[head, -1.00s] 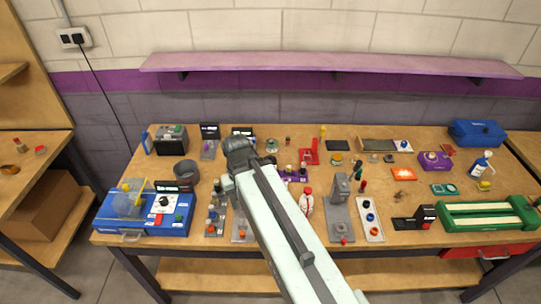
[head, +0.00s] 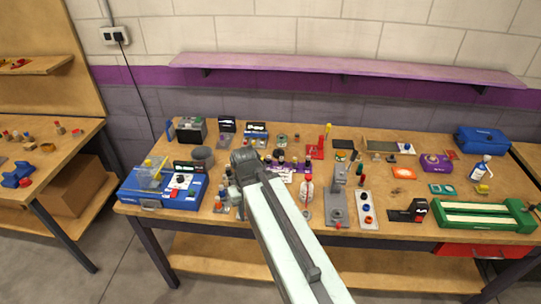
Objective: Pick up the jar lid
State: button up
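My arm reaches out from the bottom of the head view over the middle-left of the wooden workbench (head: 290,232). My gripper (head: 238,172) is at its far end, dark and small, and its fingers cannot be made out. I cannot pick out the jar lid for certain. A small round greenish item (head: 282,139) lies beyond the gripper to the right, and its details are too small to read. My arm hides part of the bench.
A blue box device (head: 160,191) and a grey cup (head: 203,156) stand left of my arm. Many small items crowd the bench. A green frame (head: 482,215) lies at the right. A purple shelf (head: 340,68) runs along the wall. Another table (head: 60,148) stands at the left.

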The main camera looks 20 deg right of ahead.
aim_at(277, 153)
jog(key=u, duration=2.7)
jog(key=k, duration=0.75)
jog(key=z, duration=1.35)
jog(key=i, duration=1.5)
jog(key=u, duration=0.05)
